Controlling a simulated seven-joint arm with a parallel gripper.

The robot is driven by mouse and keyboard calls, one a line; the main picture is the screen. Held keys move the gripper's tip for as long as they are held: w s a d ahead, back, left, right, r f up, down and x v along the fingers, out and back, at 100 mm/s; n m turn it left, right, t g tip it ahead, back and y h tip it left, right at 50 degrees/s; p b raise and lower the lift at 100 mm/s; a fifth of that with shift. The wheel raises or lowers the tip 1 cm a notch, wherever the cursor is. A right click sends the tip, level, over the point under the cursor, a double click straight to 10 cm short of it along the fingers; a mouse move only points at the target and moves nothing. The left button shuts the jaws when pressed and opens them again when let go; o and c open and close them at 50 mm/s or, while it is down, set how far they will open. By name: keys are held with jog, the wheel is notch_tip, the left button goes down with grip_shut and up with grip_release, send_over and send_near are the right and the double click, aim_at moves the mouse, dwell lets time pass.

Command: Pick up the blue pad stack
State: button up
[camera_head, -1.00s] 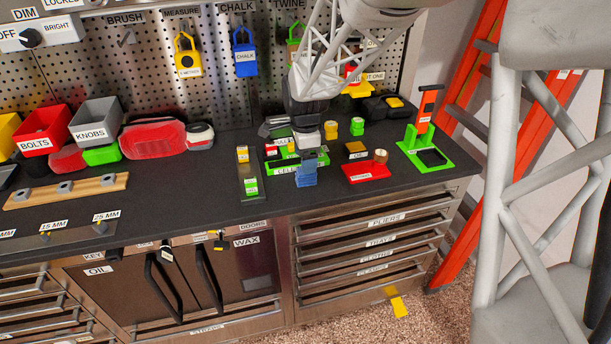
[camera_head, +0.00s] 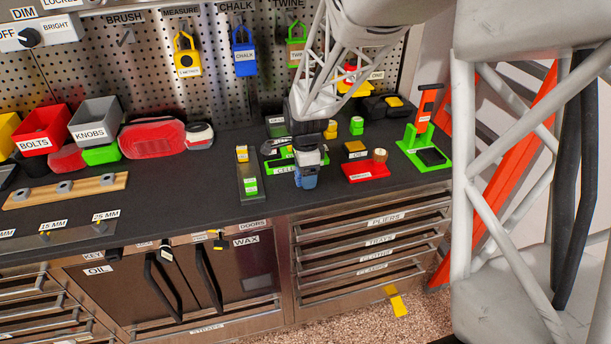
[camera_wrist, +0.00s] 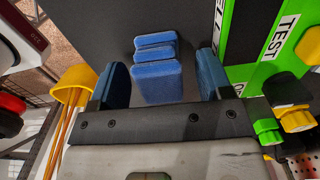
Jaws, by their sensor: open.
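The blue pad stack (camera_wrist: 156,78) shows in the wrist view as several blue pads standing close together on the dark worktop. It lies between the two spread fingers of my gripper (camera_wrist: 163,82), nearer the middle than either finger, with a visible gap on both sides. In the head view my gripper (camera_head: 307,170) points down over the front part of the worktop, beside the green tray marked CELL (camera_head: 283,170). The blue pad stack is mostly hidden there behind my gripper, and I cannot tell the two blues apart.
In the wrist view a green tray with a TEST label (camera_wrist: 240,45) stands close to the right finger. A yellow cup (camera_wrist: 75,83) with thin rods shows at the left. A red block (camera_head: 365,172) lies right of my gripper in the head view.

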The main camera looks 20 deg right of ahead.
jog(key=shift+f, duration=0.45)
jog(key=c, duration=1)
jog(key=shift+r, duration=0.2)
jog(key=shift+r, duration=0.5)
notch_tip(320, 180, up, 2)
jog(key=shift+r, duration=0.1)
jog(key=s+r, duration=0.1)
jog(key=s, duration=1.5)
jog(key=shift+r, duration=0.2)
jog(key=shift+a, duration=0.1)
